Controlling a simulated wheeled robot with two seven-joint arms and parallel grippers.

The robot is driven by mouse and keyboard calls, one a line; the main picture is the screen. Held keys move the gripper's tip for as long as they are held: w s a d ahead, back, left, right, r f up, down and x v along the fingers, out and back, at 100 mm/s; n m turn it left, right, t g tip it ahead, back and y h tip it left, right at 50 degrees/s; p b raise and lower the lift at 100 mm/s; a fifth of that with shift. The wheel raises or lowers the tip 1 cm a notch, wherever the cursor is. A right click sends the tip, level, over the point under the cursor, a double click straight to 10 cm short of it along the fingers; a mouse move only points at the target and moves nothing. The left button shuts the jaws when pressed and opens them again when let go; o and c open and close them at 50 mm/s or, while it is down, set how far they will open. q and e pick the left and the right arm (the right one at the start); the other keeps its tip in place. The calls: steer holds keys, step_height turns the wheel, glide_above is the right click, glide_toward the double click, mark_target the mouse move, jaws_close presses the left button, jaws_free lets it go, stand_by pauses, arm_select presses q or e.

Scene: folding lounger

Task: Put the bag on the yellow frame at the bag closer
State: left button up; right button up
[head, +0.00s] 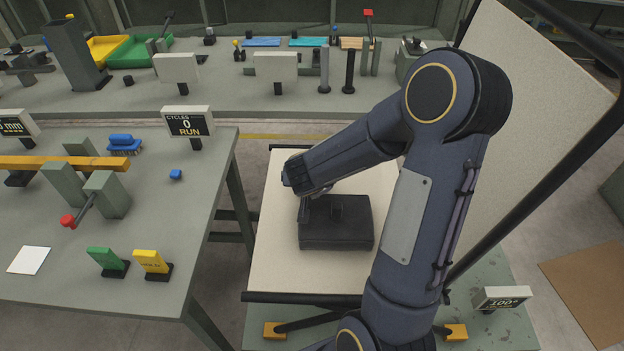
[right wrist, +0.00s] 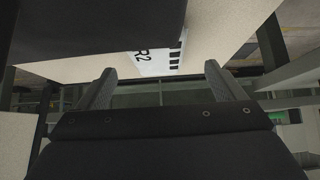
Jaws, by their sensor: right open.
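I cannot make out a bag in either view. A yellow-orange bar (head: 62,163) lies across grey blocks on the left table; I cannot tell whether it is the yellow frame, and I cannot identify the bag closer. My right arm bends over the cream lounger panel (head: 282,262), its wrist end above a dark boxy shape (head: 336,228) that I cannot identify. In the right wrist view my right gripper (right wrist: 160,68) has its fingers wide apart with nothing between them. Beyond them are a cream surface and a white label (right wrist: 158,62) reading "R2". My left gripper is out of view.
The left table (head: 200,240) holds a "CYCLES 0 RUN" sign (head: 188,122), a red-knobbed lever (head: 68,221), and green (head: 106,259) and yellow (head: 151,261) tabs. A tall cream panel (head: 530,120) with a dark rail stands at right. Trays stand on the back bench.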

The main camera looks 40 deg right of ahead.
steer(key=b+x, duration=0.1)
steer(key=x, duration=0.4)
steer(key=shift+d+b, duration=0.35)
steer(key=shift+b, duration=0.05)
steer(key=shift+r, duration=0.1)
steer(key=shift+c, duration=0.4)
steer(key=c, duration=1.1)
steer(key=shift+o, duration=0.2)
steer(key=shift+r, duration=0.1)
